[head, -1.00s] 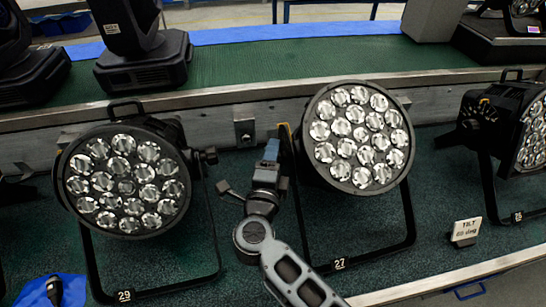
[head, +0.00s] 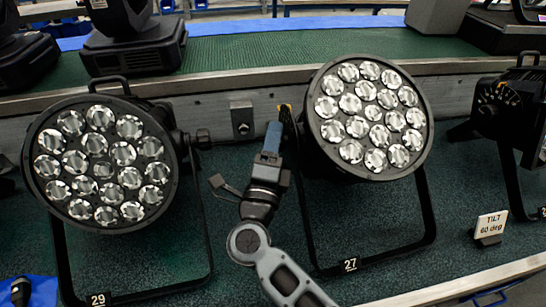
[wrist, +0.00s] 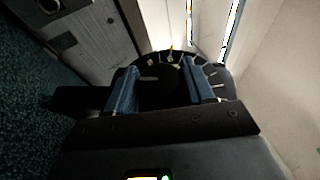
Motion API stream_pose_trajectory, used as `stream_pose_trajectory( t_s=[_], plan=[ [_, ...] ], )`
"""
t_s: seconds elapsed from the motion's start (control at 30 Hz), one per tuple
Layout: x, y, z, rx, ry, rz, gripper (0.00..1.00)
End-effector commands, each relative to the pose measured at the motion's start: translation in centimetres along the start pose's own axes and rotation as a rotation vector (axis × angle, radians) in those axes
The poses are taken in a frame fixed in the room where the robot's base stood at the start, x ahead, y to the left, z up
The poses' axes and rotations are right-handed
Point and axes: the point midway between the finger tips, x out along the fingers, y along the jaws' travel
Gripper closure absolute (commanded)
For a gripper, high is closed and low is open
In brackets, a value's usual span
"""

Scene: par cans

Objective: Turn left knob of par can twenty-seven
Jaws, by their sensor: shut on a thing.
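Par can 27 (head: 368,117) is the black round lamp with several clear lenses right of centre in the head view. It hangs in a black yoke with a "27" label (head: 350,264). My gripper (head: 273,137) is at its left side, where the yoke meets the lamp body. In the wrist view its two blue fingers (wrist: 160,88) are on either side of the black left knob (wrist: 165,90), shut on it. A dial with pale and yellow marks (wrist: 171,57) shows behind the knob. In the head view the knob is hidden by my gripper.
Par can 29 (head: 100,163) stands to the left, with its side knob (head: 203,138) facing my arm. Another par can (head: 500,100) is at the right edge. A sign (head: 490,226) reads "TILT 60 deg". A grey ledge (head: 240,121) runs behind the lamps.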

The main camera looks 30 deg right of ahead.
Motion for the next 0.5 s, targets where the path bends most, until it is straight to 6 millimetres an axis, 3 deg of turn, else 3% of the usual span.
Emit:
stream_pose_trajectory(
  t_s=[0.03,0.5],
  plan=[
    [-0.27,0.81,0.01,0.011,-0.003,-0.025,0.78],
    [-0.10,0.30,0.04,0.071,-0.002,-0.163,0.78]
  ],
)
